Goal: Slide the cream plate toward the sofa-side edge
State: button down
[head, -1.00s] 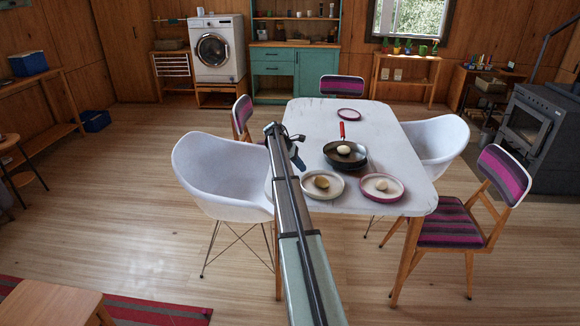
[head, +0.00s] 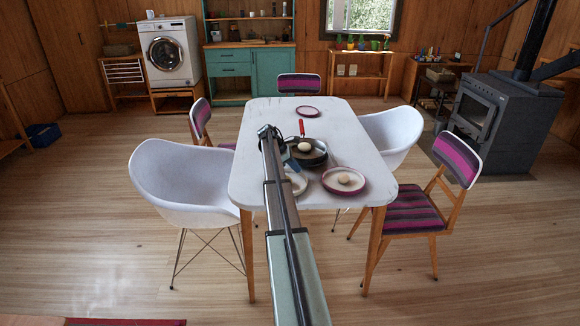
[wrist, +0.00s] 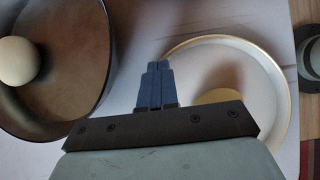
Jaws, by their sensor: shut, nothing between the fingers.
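The cream plate (head: 299,184) lies on the white table (head: 262,125), partly hidden behind my arm in the head view. In the wrist view the cream plate (wrist: 266,92) is on the right, with a thin golden rim and a yellowish item (wrist: 219,97) on it, half covered by my gripper's body. My gripper (wrist: 157,66) is shut and empty, its blue fingertips between the plate's rim and the dark pan. I cannot tell whether they touch the rim or table. In the head view my gripper (head: 289,164) is at the plate's far side. No sofa shows.
The dark frying pan (head: 318,152) with a red handle holds a pale egg-like item (head: 305,147). A pink-rimmed plate (head: 353,189) with another round item sits right of the cream plate. A small pink plate (head: 308,111) is at the far end. Chairs surround the table.

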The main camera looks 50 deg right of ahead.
jog(key=shift+a+f, duration=0.15)
jog(key=shift+f, duration=0.35)
jog(key=w+a, duration=1)
jog(key=shift+d+r, duration=0.1)
jog(key=shift+r, duration=0.6)
jog(key=shift+w+a+r, duration=0.1)
jog(key=shift+w+a, duration=0.25)
jog(key=shift+w, duration=0.05)
jog(key=w+a, duration=1.6)
jog(key=a, duration=0.1)
jog(key=shift+w, duration=0.4)
jog(key=shift+r, duration=0.1)
